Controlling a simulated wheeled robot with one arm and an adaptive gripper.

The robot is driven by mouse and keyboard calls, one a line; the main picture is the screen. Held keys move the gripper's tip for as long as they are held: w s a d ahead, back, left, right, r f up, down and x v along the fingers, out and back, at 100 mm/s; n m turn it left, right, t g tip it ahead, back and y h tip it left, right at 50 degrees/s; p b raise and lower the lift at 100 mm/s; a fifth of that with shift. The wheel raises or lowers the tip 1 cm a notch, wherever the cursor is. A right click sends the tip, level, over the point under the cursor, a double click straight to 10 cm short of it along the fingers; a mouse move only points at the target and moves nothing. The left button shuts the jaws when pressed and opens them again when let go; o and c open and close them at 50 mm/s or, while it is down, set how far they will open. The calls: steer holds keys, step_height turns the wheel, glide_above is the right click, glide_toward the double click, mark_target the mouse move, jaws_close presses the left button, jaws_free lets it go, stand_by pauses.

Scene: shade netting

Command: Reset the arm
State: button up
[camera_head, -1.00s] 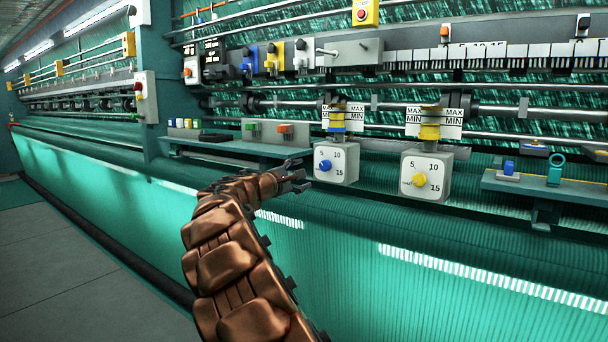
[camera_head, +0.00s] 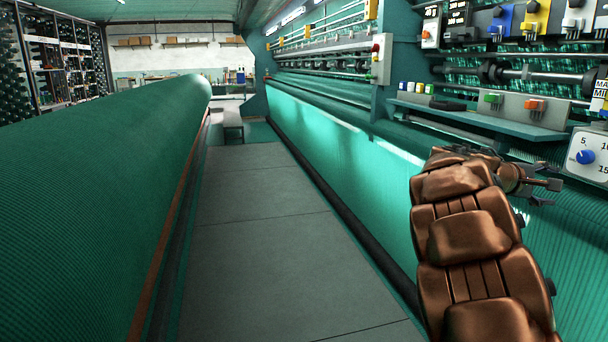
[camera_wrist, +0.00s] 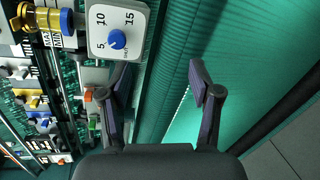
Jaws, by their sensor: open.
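My arm, in bronze-brown segments, rises at the right of the head view. My gripper (camera_head: 543,193) is at its end, in front of the machine, pointing right toward the white dial box with a blue knob (camera_head: 586,156). In the wrist view my gripper (camera_wrist: 160,85) has its two fingers spread apart with nothing between them. The dial box (camera_wrist: 117,30) lies beyond the left finger in that view, apart from it. Green netting (camera_wrist: 230,45) fills the space beyond the fingers.
The knitting machine (camera_head: 340,125) runs along the right, with a shelf (camera_head: 480,122) carrying green and orange buttons. A large green netting roll (camera_head: 90,190) lies on the left.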

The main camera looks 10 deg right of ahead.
steer(key=s+a+f+m+y, duration=0.1)
steer(key=s+a+f+y, duration=0.2)
steer(key=s+a+f, duration=0.5)
steer(key=s+a+f+m+y, duration=0.15)
steer(key=a+f+y, duration=0.3)
steer(key=a, duration=0.65)
steer(key=s+a+f+m+y, duration=0.1)
steer(key=s+a+f+y, duration=0.2)
steer(key=s+a+f, duration=0.5)
steer(key=s+a+f+g+y, duration=0.1)
steer(key=s+a+f+y, duration=0.1)
steer(key=s+a, duration=0.35)
steer(key=s+a+f+g+y, duration=0.1)
steer(key=s+a+f, duration=0.1)
steer(key=a, duration=0.7)
steer(key=s+a+f+y, duration=0.2)
steer(key=s+a+f, duration=0.15)
steer(key=a, duration=0.45)
step_height(320, 180, up, 25)
steer(key=s+p, duration=0.1)
steer(key=p, duration=2.2)
steer(key=shift+s+d, duration=0.2)
steer(key=shift+d, duration=0.05)
steer(key=shift+r+n, duration=0.1)
steer(key=shift+n, duration=0.15)
